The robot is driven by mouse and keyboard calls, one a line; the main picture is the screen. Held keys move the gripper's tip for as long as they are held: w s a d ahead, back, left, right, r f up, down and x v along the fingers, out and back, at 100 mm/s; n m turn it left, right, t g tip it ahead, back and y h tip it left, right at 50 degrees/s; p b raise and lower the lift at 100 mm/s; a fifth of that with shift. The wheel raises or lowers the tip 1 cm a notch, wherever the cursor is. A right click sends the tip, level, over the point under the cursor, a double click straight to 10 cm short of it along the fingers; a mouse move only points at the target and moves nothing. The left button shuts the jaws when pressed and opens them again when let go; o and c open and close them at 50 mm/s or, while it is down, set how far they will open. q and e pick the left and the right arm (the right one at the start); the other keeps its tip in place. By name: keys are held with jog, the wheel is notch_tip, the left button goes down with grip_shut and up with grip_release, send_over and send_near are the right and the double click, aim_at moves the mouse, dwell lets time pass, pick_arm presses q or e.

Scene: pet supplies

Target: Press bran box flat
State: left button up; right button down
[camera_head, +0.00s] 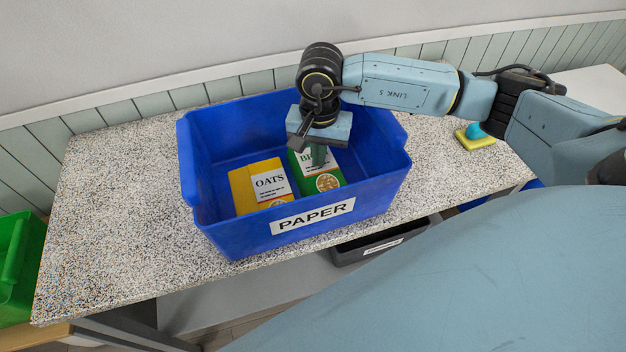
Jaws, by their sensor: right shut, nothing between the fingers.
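The green and white bran box (327,182) lies inside the blue bin labelled PAPER (206,213), towards its right side. My right gripper (318,160) reaches down into the bin over the bran box, shut with nothing held. Its fingers overlap the box in this view, and I cannot tell whether they touch it. The gripper hides the upper part of the box and part of its lettering. The yellow oats box (243,188) lies just left of the bran box in the same bin. My left gripper is not in view.
The bin stands on a speckled table (110,215) against a panelled wall. A yellow and blue item (476,141) lies at the right of the table. A green bin (18,262) is at the far left, and a dark bin (375,248) is below the table. The table's left part is clear.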

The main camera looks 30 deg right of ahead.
jog(key=shift+f, duration=0.15)
jog(key=shift+s+d+f+b, duration=0.2)
jog(key=shift+d+f+b, duration=0.05)
jog(key=shift+b, duration=0.1)
jog(key=shift+w+r+p, duration=0.15)
jog(key=shift+r+p, duration=0.25)
jog(key=shift+r, duration=0.2)
notch_tip(320, 180, up, 8)
jog(key=p, duration=0.3)
jog(key=shift+p, duration=0.3)
